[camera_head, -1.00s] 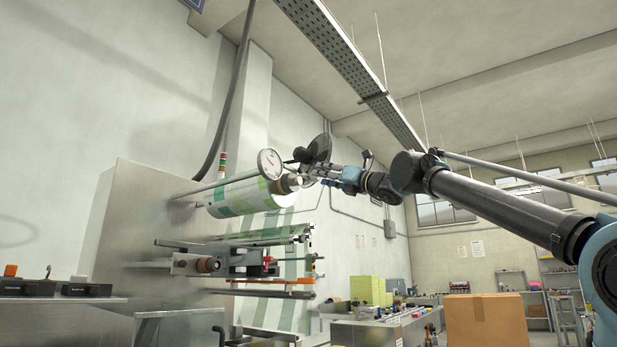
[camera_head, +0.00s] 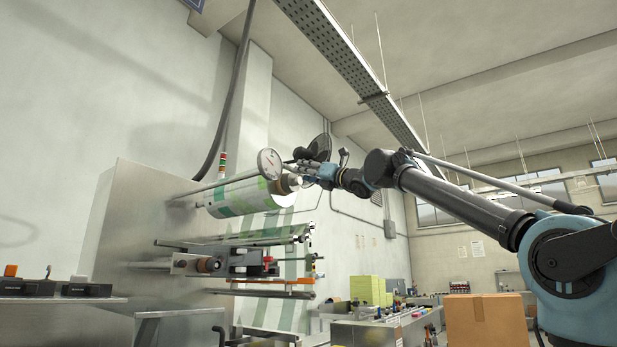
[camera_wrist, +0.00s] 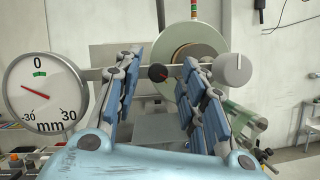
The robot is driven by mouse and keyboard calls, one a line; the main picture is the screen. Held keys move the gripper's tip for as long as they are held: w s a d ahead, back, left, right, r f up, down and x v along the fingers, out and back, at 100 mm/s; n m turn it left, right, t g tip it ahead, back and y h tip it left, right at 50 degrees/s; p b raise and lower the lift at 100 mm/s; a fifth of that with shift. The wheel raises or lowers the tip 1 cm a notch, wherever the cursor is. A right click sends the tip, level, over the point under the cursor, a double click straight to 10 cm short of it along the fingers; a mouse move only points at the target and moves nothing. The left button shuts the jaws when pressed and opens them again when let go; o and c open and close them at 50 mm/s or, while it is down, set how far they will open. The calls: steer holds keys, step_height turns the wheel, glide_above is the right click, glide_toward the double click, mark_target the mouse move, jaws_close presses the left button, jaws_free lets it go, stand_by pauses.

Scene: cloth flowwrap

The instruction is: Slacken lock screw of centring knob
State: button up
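In the wrist view a small dark knob with a red mark (camera_wrist: 157,73) shows between my fingers, in front of the bar. A larger pale grey round knob with a white line (camera_wrist: 232,70) sits to the right of the right finger. I cannot tell for sure which is the centring knob and which its lock screw. My gripper (camera_wrist: 163,80) is open and empty, its blue jointed fingers standing either side of the dark knob, with no contact visible. In the head view my gripper (camera_head: 304,172) is by the free end of the upper roll, where the knobs are too small to make out.
A round mm dial (camera_wrist: 45,92) stands close left of my gripper, its red needle left of zero. The green-and-white film roll (camera_head: 240,196) is behind the bar. Lower rollers (camera_head: 262,238) stick out below. A cardboard box (camera_head: 486,318) stands at right.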

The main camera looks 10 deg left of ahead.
steer(key=shift+c, duration=0.6)
jaws_close()
steer(key=shift+n, duration=0.3)
steer(key=n+g, duration=0.3)
steer(key=n, duration=0.5)
steer(key=n+g, duration=0.4)
steer(key=n, duration=0.4)
steer(key=w+n+g+h, duration=0.1)
steer(key=n+g, duration=0.2)
steer(key=n, duration=0.5)
steer(key=shift+d+r+n+g, duration=0.2)
steer(key=shift+r+n+g, duration=0.1)
steer(key=shift+n, duration=0.1)
steer(key=shift+s, duration=0.1)
